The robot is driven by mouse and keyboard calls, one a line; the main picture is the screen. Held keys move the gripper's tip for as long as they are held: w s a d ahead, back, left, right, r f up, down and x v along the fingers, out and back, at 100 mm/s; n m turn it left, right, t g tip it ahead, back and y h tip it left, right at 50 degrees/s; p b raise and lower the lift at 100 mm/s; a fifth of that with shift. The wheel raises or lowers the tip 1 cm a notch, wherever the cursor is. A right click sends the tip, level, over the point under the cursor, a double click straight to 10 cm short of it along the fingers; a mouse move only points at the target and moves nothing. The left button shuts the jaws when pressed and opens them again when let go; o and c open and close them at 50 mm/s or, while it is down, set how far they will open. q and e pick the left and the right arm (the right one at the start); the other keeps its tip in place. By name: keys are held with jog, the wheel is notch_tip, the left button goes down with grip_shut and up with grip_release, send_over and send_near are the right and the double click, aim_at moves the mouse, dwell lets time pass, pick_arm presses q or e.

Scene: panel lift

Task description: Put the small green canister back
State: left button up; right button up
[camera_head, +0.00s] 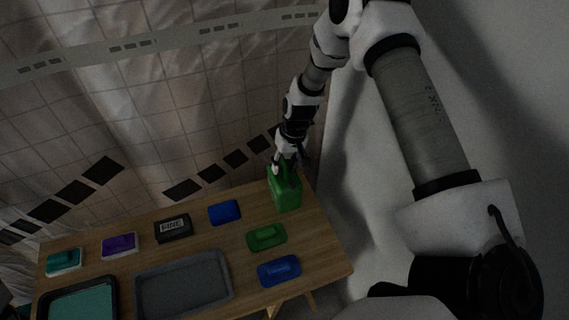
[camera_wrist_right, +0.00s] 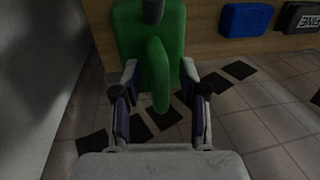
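The green canister (camera_head: 286,196) is upright at the far right corner of the wooden table in the head view. My right gripper (camera_head: 288,166) is at its top, coming from above. In the right wrist view the canister (camera_wrist_right: 127,38) fills the top middle, and its green handle (camera_wrist_right: 158,78) points down between the two fingers. The right gripper (camera_wrist_right: 158,84) is open, with a finger on each side of the handle and visible gaps. The canister's base appears to rest on the table. My left gripper is not in view.
The table (camera_head: 318,262) also holds a green block (camera_head: 266,237), two blue blocks (camera_head: 224,212) (camera_head: 279,270), a black box marked FINE (camera_head: 173,228), a purple block (camera_head: 119,245), a teal block (camera_head: 63,262), a grey tray (camera_head: 185,283) and a teal-filled tray (camera_head: 80,305). A pale wall stands right of the table.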

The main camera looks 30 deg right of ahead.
notch_tip(320, 180, up, 12)
jog(key=d+b, duration=0.1)
jog(key=d, duration=0.1)
jog(key=shift+s, duration=0.3)
dwell(1.3)
